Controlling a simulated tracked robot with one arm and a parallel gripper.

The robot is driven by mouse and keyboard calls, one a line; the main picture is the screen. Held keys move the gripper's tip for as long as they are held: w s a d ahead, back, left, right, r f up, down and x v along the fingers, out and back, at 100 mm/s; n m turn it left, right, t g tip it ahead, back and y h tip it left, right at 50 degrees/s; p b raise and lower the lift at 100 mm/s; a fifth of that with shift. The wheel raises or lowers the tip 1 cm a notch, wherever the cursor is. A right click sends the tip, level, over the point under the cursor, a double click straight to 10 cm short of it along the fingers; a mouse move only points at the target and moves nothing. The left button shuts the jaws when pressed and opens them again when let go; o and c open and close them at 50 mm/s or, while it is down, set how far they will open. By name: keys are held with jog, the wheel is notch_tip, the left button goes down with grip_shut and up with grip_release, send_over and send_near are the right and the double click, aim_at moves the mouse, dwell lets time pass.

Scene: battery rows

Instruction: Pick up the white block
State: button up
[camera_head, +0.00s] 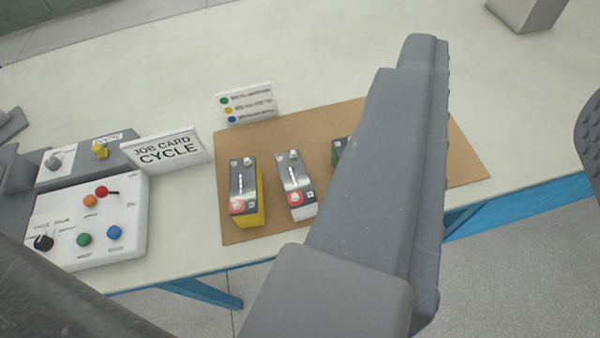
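The white block (304,209) is a small battery-like block with a dark grey top, a white side, a red round terminal at its near end and a pale one at its far end. It stands on the brown mat (330,113), between a yellow block and a partly hidden one. My gripper (507,85) shows as a large grey finger across the middle and a dark ridged piece at the right edge, with a wide gap between them. It is open, with nothing seen between the fingers.
The yellow block (261,204) stands left of the white one; a dark green block (338,152) is mostly hidden behind my finger. A sign with coloured dots (246,104), a JOB CARD CYCLE sign (167,149) and a button panel (92,222) stand left.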

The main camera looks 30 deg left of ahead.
jog(key=o, duration=0.6)
jog(key=shift+w+f, duration=0.1)
jog(key=shift+w, duration=0.05)
jog(key=o, duration=0.6)
jog(key=shift+n+g, duration=0.3)
jog(key=w+f, duration=0.3)
jog(key=f, duration=0.1)
jog(key=shift+w+d+p, duration=0.3)
jog(key=shift+w, duration=0.1)
jog(key=w+f+n+p, duration=0.1)
jog(key=w+f+n, duration=0.1)
jog(key=w+f, duration=0.6)
jog(key=n+g+y+p, duration=0.35)
jog(key=n+y, duration=0.25)
jog(key=n, duration=0.2)
send_near(296, 187)
jog(key=shift+g, duration=0.35)
jog(key=x, duration=0.5)
jog(key=shift+w+a+b, duration=0.1)
jog(key=shift+a+b, duration=0.3)
jog(key=shift+w+d+x, duration=0.15)
jog(key=shift+x, duration=1.2)
jog(key=shift+w+d+x, duration=0.1)
jog(key=shift+d+x, duration=0.05)
jog(key=shift+x, duration=1.2)
